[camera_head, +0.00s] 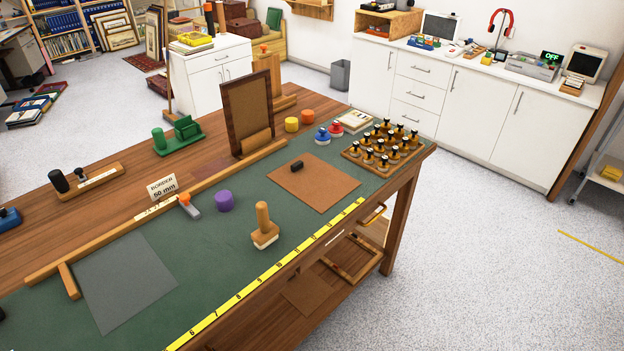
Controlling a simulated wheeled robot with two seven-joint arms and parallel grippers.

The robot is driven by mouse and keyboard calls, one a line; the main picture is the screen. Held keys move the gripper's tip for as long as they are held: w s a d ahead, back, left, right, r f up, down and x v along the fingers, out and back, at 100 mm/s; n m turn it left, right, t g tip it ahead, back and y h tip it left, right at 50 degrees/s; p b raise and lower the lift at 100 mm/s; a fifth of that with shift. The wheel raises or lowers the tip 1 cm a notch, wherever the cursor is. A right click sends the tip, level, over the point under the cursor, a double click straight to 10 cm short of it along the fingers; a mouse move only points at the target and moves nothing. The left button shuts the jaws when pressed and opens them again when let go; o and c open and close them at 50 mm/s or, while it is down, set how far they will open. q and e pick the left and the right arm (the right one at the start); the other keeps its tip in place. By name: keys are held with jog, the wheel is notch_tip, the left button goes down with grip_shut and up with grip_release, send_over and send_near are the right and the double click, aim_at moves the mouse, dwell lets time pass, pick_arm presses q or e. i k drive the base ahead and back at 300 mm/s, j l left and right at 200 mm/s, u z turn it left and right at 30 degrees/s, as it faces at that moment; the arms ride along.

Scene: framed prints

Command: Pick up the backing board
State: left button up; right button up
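A flat brown board (312,192), which looks like the backing board, lies on the green mat (200,240) on the workbench. A small black block (297,166) sits on its far left part. A flat grey sheet (125,279) lies on the mat at the lower left. A dark wooden frame (247,115) with a brown panel stands upright behind the wooden rail. Neither of my grippers is in view.
A rack of several stamps (382,148) stands right of the board. A wooden-handled stamp (264,226), purple cylinder (224,201) and orange-topped tool (188,205) stand on the mat. A yellow ruler strip (270,274) runs along the front edge. A wooden rail (150,213) crosses the bench.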

aim_at(313, 181)
jog(key=i+l, duration=0.15)
jog(key=l, duration=0.2)
jog(key=i+l+u, duration=0.15)
jog(key=l, duration=0.2)
jog(key=i+l, duration=0.15)
jog(key=l, duration=0.2)
jog(key=i+l+u, duration=0.15)
jog(key=l, duration=0.2)
jog(key=i+l, duration=0.15)
jog(key=l, duration=0.25)
jog(key=i+l+u, duration=0.1)
jog(key=l, duration=0.25)
jog(key=i+l+u, duration=0.1)
jog(key=l, duration=0.3)
